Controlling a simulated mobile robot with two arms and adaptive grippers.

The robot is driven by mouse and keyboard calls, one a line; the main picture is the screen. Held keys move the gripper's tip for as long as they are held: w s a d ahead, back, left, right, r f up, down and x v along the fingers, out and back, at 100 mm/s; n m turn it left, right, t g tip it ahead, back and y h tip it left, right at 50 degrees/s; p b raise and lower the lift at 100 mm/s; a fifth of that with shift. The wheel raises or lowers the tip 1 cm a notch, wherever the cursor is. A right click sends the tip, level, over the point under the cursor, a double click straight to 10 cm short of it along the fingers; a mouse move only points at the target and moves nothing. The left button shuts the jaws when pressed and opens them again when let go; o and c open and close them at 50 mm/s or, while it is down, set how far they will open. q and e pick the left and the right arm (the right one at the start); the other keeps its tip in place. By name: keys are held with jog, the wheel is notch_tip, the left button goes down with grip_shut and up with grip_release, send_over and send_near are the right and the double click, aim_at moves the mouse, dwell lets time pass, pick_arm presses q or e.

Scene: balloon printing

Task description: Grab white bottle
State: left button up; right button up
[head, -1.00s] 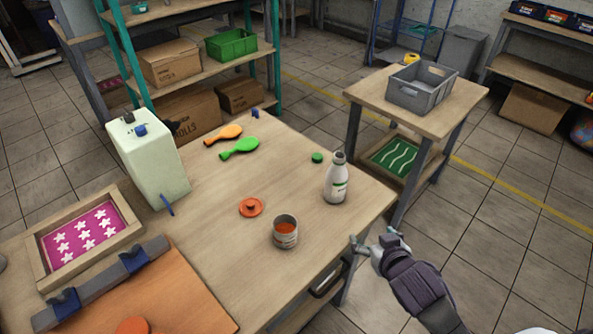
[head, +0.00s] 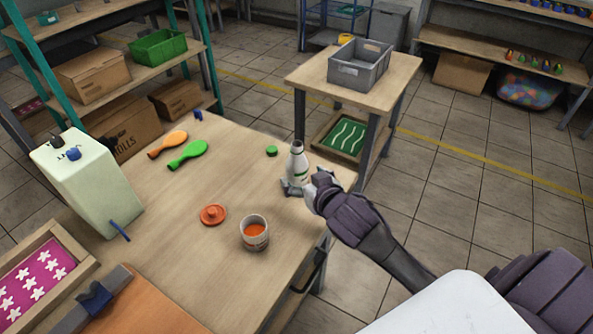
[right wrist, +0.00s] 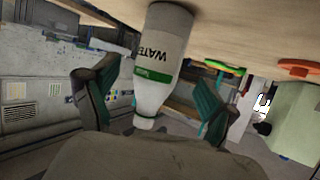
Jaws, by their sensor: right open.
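The white bottle (head: 297,164) stands upright near the right edge of the work table (head: 200,265), its cap off. My right gripper (head: 297,188) is open at the bottle's lower part in the head view. In the right wrist view the bottle (right wrist: 160,60), with a green band and the lettering "WATE", appears upside down between the two spread fingers of my right gripper (right wrist: 155,100). Gaps show between the fingers and the bottle there. My left gripper is not in view.
A side table (head: 300,72) with a grey crate (head: 360,66) stands behind.

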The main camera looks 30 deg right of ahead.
aim_at(296, 169)
jog(key=x, duration=0.5)
jog(key=shift+w+d+r, duration=0.1)
jog(key=shift+r, duration=0.05)
jog(key=c, duration=1.4)
